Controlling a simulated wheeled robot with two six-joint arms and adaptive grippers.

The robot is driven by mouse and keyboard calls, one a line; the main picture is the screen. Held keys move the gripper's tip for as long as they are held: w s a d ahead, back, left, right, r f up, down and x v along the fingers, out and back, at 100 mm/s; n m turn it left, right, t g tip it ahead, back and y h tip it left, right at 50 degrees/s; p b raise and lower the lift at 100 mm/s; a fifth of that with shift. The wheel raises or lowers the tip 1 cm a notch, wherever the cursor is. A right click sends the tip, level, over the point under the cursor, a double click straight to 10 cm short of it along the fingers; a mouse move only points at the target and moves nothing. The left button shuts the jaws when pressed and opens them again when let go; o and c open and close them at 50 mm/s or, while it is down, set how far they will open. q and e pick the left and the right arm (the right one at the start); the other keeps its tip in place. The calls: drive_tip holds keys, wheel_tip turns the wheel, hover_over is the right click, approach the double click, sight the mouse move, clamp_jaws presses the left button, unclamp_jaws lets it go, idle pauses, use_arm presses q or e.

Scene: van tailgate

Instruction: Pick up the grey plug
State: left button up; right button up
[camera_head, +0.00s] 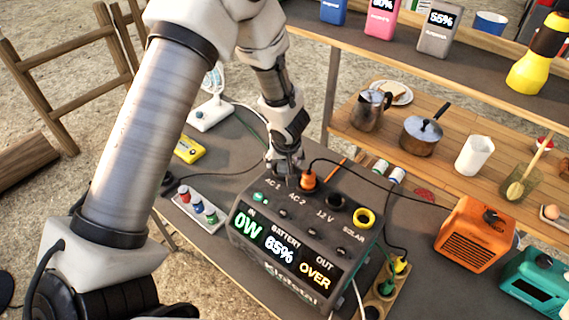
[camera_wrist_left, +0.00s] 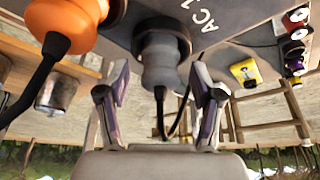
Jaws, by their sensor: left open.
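The grey plug (camera_wrist_left: 165,65) sits in the AC 1 socket of the dark power station (camera_head: 262,203), with its cable hanging off in a dark loop in the left wrist view. My left gripper (camera_head: 285,168) is over that socket and hides most of the plug in the head view. In the left wrist view its two fingers (camera_wrist_left: 161,88) are open, one on each side of the plug, with gaps between fingers and plug. My right gripper is in neither view.
An orange plug (camera_head: 308,181) stands in the AC 2 socket close beside. A yellow ring marks the solar socket (camera_head: 364,218). An orange heater-like box (camera_head: 474,234) stands at right, a strip with coloured knobs (camera_head: 200,210) at left. Cables cross the table.

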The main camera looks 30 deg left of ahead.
use_arm(q)
drive_tip(key=shift+s+d+r, duration=0.1)
drive_tip(key=shift+c, duration=1.4)
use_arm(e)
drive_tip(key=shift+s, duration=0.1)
use_arm(q)
clamp_jaws()
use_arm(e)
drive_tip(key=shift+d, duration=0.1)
